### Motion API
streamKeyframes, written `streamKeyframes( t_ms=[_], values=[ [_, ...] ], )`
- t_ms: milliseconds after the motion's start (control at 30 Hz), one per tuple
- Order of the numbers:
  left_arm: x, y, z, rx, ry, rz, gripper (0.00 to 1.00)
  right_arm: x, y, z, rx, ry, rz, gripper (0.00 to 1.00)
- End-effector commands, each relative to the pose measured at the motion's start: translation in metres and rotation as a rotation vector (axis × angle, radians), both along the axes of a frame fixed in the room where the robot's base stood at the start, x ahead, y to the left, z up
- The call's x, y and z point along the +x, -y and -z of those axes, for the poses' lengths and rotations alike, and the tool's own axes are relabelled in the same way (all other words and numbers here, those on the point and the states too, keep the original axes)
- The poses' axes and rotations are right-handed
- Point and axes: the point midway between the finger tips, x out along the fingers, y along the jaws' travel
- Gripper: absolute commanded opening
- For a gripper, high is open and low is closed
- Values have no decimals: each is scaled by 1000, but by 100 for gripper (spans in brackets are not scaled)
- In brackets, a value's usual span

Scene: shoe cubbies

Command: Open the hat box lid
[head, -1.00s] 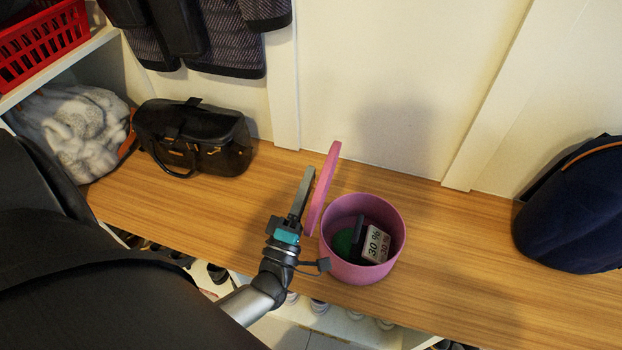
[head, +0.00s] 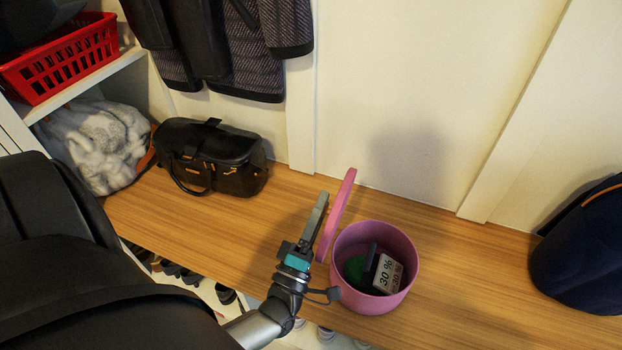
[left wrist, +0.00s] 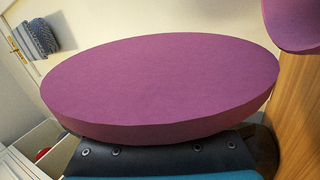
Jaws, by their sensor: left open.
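The pink hat box (head: 374,298) stands on the wooden bench, its top uncovered. Its round lid (head: 337,215) stands nearly upright at the box's left rim, seen almost edge-on. Inside the box are a green thing (head: 355,270) and a dark item with a white "30 %" label (head: 388,274). My left gripper (head: 319,212) is open, its fingers just left of the lid; I cannot tell whether they touch it. In the left wrist view the lid (left wrist: 165,85) fills the middle, over the gripper's dark finger (left wrist: 150,155), and part of the box (left wrist: 298,22) shows top right. My right gripper is out of view.
A black handbag (head: 210,158) and a grey-white fluffy item (head: 98,145) are at the bench's left. A red basket (head: 62,60) is on a shelf above. A dark blue bag (head: 582,255) stands far right. Coats hang behind. The bench right of the box is clear.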

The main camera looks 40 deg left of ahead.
Motion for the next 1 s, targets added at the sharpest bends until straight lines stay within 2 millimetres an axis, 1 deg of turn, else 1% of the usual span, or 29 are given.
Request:
streamKeyframes(
  t_ms=[167, 367, 500, 600, 700, 800, 1000],
  values=[
    [-23, 6, 10, 0, -6, 1, 64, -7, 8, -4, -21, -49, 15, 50],
    [-67, 16, 29, 1, -8, 0, 64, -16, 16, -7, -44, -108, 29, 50],
    [-96, 23, 41, -1, -6, 1, 64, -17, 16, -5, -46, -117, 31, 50],
    [-112, 27, 48, 0, -4, 0, 64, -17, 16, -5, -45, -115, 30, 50],
    [-124, 30, 53, -1, -4, 0, 64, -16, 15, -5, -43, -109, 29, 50],
    [-131, 32, 56, -1, -1, 1, 64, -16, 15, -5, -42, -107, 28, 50],
    [-135, 33, 57, -1, 0, 1, 64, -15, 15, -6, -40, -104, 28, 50]
  ],
)
